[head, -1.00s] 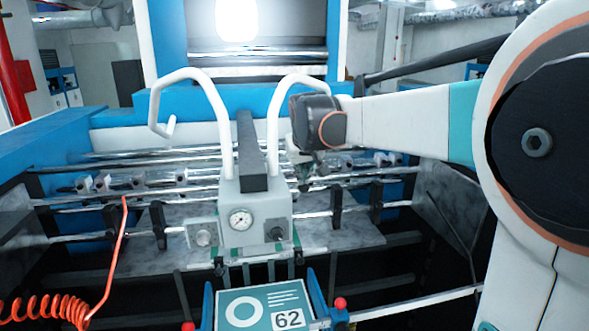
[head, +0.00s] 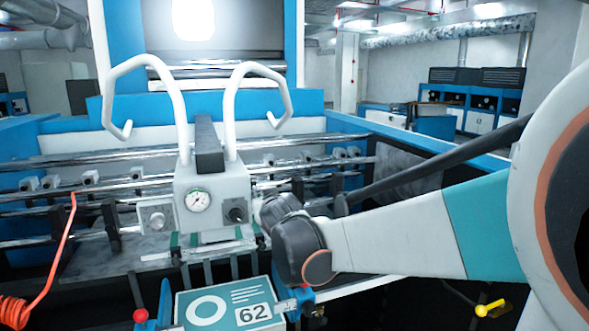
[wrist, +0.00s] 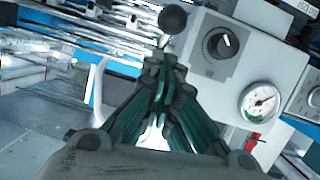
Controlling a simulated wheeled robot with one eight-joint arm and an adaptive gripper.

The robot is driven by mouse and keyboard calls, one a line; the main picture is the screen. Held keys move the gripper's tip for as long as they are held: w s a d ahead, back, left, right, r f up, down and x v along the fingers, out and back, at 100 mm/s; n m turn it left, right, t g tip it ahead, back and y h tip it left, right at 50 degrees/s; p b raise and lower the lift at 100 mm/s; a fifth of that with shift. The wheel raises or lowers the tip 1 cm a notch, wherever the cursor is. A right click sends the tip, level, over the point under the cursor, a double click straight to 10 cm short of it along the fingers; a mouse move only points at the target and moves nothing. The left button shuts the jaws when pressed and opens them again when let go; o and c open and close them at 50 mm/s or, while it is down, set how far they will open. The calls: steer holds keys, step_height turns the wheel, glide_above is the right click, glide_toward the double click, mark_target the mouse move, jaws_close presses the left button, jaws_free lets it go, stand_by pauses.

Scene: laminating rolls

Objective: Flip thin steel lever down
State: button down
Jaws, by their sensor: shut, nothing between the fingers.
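My gripper (wrist: 162,64) is shut and empty, its dark teal fingers meeting beside the grey control box (wrist: 208,75) in the wrist view. A black ball knob (wrist: 173,18) shows just beyond the fingertips, apart from them in the picture; its stem is not clear. I cannot tell whether it belongs to the thin steel lever, and I cannot pick that lever out for sure. In the head view the control box (head: 207,180) stands left of my dark wrist, which hides the fingers.
The box carries a round gauge (head: 198,200) and a black dial (head: 236,211). Two white hooked tubes (head: 228,110) rise behind it. A panel marked 62 (head: 208,309) lies below, with a red knob (head: 140,315) at its left. Steel rods (head: 75,158) cross behind.

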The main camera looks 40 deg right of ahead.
steer(key=shift+s+a+f+b, duration=0.1)
steer(key=shift+s+f+b, duration=0.1)
steer(key=shift+f+b, duration=1.2)
steer(key=shift+f+p, duration=0.3)
steer(key=shift+p, duration=0.05)
steer(key=shift+r, duration=0.1)
